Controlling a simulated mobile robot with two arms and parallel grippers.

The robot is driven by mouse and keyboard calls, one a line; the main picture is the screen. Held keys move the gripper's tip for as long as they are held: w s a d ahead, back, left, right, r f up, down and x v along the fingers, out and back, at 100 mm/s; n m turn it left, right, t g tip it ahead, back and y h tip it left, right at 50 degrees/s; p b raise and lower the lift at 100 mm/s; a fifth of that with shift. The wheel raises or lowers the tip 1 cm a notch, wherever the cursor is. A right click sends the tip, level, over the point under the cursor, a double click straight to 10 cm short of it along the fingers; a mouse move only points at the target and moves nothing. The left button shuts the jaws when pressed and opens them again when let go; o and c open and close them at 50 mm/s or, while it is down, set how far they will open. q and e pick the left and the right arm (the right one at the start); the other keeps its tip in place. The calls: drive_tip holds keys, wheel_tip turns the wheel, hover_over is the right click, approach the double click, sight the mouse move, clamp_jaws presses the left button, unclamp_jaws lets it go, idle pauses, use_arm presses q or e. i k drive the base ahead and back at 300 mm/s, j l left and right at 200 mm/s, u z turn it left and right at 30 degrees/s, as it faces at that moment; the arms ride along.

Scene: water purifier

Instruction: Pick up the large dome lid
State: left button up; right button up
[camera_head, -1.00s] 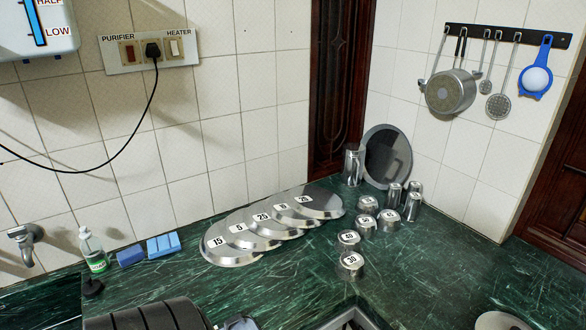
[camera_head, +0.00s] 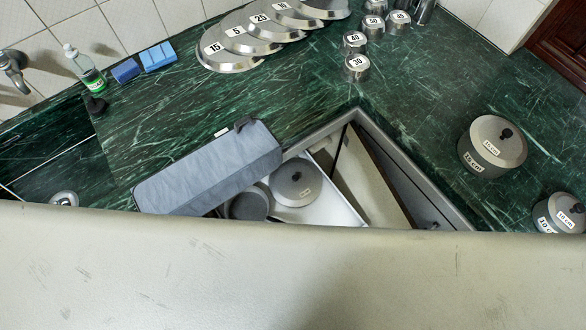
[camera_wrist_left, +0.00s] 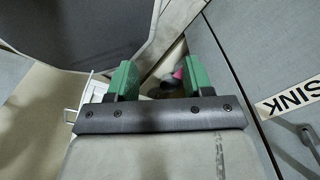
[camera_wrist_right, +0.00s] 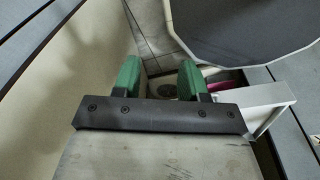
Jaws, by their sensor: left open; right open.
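I cannot tell which piece is the large dome lid. Several round steel lids or plates with number labels overlap in a row at the back, the nearest-left one marked 15 (camera_head: 228,58). A grey lidded pot (camera_head: 492,146) with a black knob stands on the right of the counter, and a smaller lidded pot (camera_head: 560,213) is at the right edge. My left gripper (camera_wrist_left: 160,78) and right gripper (camera_wrist_right: 160,78) show only in their wrist views. Both are open, with green pads apart and no object between them.
An open drawer below the counter corner holds a round grey lidded vessel (camera_head: 296,186). A long grey object (camera_head: 210,172) lies by it. Small labelled weights (camera_head: 357,67), a bottle (camera_head: 84,68) and blue sponges (camera_head: 158,57) stand behind. Green counter (camera_head: 430,80) is clear at centre right.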

sight(297, 182)
drive_tip(key=z, duration=2.65)
drive_tip(key=u, duration=2.7)
drive_tip(key=k+l+z, duration=0.35)
drive_tip(key=z, duration=0.15)
drive_tip(key=k, duration=0.05)
